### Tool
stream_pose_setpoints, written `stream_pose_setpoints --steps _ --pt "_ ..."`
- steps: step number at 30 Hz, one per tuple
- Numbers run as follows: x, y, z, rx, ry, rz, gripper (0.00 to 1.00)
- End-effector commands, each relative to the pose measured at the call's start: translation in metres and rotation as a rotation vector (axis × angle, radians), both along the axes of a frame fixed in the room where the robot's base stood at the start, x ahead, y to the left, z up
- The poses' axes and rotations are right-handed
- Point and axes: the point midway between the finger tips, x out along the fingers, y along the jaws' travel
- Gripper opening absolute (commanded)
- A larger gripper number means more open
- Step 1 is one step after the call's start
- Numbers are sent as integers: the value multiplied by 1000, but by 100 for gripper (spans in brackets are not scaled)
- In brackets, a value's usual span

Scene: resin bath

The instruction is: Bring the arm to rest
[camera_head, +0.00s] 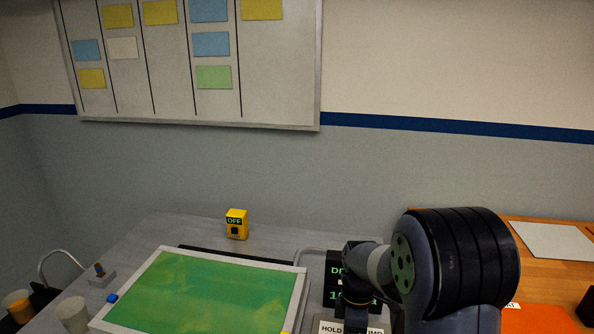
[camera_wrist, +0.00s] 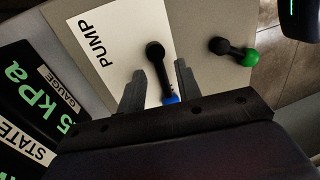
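My gripper (camera_wrist: 160,68) is open in the wrist view, its two dark fingers apart. A black lever with a blue tip (camera_wrist: 169,99) lies in the gap between them, beside a white PUMP label (camera_wrist: 96,42). I see no finger clearly pressed on the lever. A second black lever with a green tip (camera_wrist: 249,58) is to the right, clear of the fingers. In the camera_head view my arm (camera_head: 455,262) is bent over the right side of the bench and hides part of the panel label (camera_head: 333,328). The gripper itself cannot be made out there.
A green-filled bath (camera_head: 205,292) lies left of my arm, with a yellow OFF box (camera_head: 236,224) behind it. A dark display (camera_head: 338,272) stands close by my arm. A small switch block (camera_head: 101,277) and pale cup (camera_head: 73,314) are at left. An orange-brown surface (camera_head: 560,276) is at right.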

Motion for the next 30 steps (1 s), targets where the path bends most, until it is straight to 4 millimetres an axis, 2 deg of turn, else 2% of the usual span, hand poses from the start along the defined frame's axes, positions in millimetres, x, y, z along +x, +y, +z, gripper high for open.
stream_pose_setpoints --steps 15,18,30 --pt "21 -4 102 0 -7 0 33" --pt "14 -3 74 0 4 0 33" --pt "-2 0 -5 0 5 -1 33"
